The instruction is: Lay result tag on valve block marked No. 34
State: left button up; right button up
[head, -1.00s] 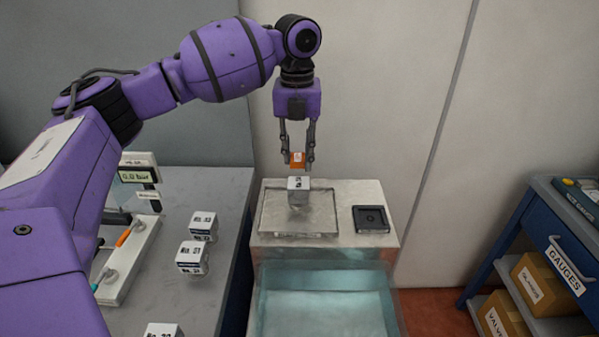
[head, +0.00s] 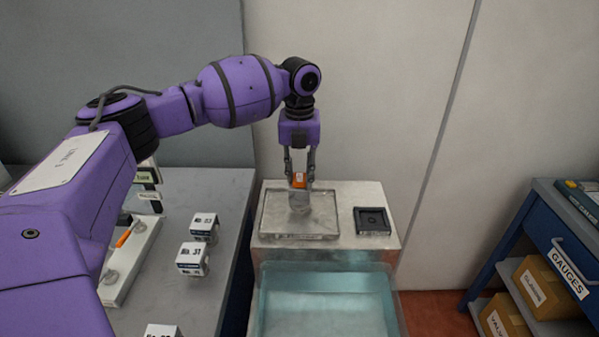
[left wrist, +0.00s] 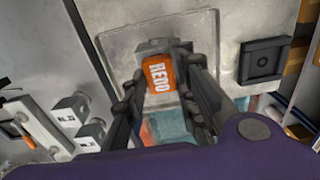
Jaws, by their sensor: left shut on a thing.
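My left gripper (head: 299,182) is shut on an orange result tag (head: 299,180). In the left wrist view the tag (left wrist: 159,72) reads REDO and lies between the fingertips (left wrist: 160,80). A grey valve block (head: 300,201) stands in the shallow clear tray (head: 270,232), directly under the tag. The tag is at its top; I cannot tell whether they touch. The tag and fingers hide the block's marked top, so its number is not readable now. The block (left wrist: 153,46) also shows behind the tag in the left wrist view. My right gripper is not in view.
Several other white-topped blocks (head: 192,258) stand on the grey bench at left, beside a pale rack (head: 133,262). A dark square holder (head: 372,221) sits right of the tray. A teal basin (head: 325,300) is in front. A blue shelf cart (head: 550,225) stands at right.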

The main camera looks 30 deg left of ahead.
aim_at(300, 177)
pick_arm(q)
jog(key=shift+f, duration=0.2)
jog(key=o, duration=1.1)
jog(key=shift+c, duration=0.2)
jog(key=shift+r, duration=0.1)
notch_tip(300, 177, up, 12)
jog(key=shift+r, duration=0.1)
